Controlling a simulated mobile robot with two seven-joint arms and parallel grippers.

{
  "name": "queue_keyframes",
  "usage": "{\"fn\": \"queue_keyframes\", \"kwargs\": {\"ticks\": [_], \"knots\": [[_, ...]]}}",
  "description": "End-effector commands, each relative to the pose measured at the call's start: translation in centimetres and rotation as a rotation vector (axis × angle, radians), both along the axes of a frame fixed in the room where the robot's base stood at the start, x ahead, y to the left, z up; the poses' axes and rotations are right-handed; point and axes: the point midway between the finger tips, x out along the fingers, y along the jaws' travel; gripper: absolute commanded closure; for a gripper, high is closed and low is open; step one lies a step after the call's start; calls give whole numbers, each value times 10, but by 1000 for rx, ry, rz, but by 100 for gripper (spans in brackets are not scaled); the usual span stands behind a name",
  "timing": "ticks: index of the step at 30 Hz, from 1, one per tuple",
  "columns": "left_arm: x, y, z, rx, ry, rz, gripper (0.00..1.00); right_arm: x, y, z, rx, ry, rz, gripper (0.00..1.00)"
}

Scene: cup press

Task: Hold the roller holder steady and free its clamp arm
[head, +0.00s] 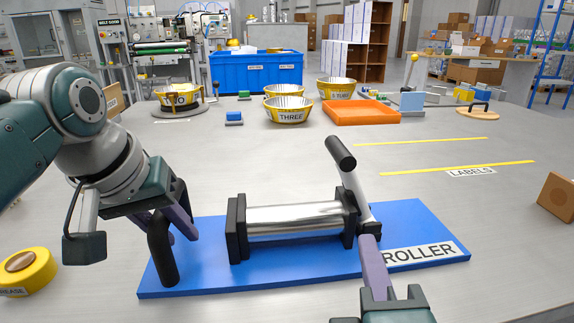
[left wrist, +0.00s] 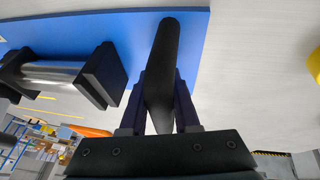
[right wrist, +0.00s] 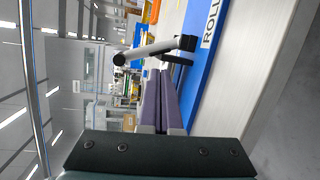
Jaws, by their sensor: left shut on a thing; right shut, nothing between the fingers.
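The roller holder is a blue base plate (head: 420,225) labelled ROLLER, with a silver roller (head: 295,220) between two black end blocks. My left gripper (head: 165,215) is shut on the black upright post (head: 162,250) at the plate's left end; the post (left wrist: 162,70) shows between its fingers in the left wrist view. The clamp arm (head: 351,182) is a light grey bar with a black handle, tilted up at the right end block. It also shows in the right wrist view (right wrist: 150,50). My right gripper (head: 370,242) is shut and empty, close beside the clamp arm's base; contact is unclear.
A yellow tape roll (head: 28,272) lies at the left. A brown box (head: 557,196) stands at the right edge. Yellow bowls (head: 288,110), an orange tray (head: 360,112) and a blue bin (head: 258,72) are further back. The table between is mostly clear.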

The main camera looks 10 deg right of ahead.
Motion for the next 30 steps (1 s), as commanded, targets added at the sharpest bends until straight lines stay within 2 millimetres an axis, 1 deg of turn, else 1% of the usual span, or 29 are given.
{"fn": "queue_keyframes", "kwargs": {"ticks": [1, 4, 6, 9, 11, 14, 21, 26, 27, 30], "knots": [[-4, -2, -6, -2, 14, -3, 100, 2, 15, 4, -80, -35, 61, 100], [-4, -2, -5, -2, 14, -3, 100, 2, 40, 13, -206, -95, 156, 100], [-4, -2, -5, -2, 14, -3, 100, 1, 51, 16, -261, -124, 196, 100], [-4, -2, -5, -2, 14, -3, 100, 4, 58, 19, -299, -143, 224, 100], [-4, -2, -5, -1, 14, -3, 100, 9, 59, 19, -306, -149, 227, 100], [-4, -2, -5, -2, 14, -3, 100, 23, 58, 20, -306, -150, 227, 100], [-4, -2, -5, -2, 14, -3, 100, 71, 55, 22, -303, -148, 224, 100], [-4, -2, -5, -2, 14, -3, 100, 100, 53, 22, -302, -148, 223, 100], [-4, -1, -5, -2, 14, -3, 100, 103, 49, 23, -300, -147, 222, 100], [-4, -1, -5, -1, 14, -2, 100, 104, 35, 29, -299, -146, 222, 100]]}}
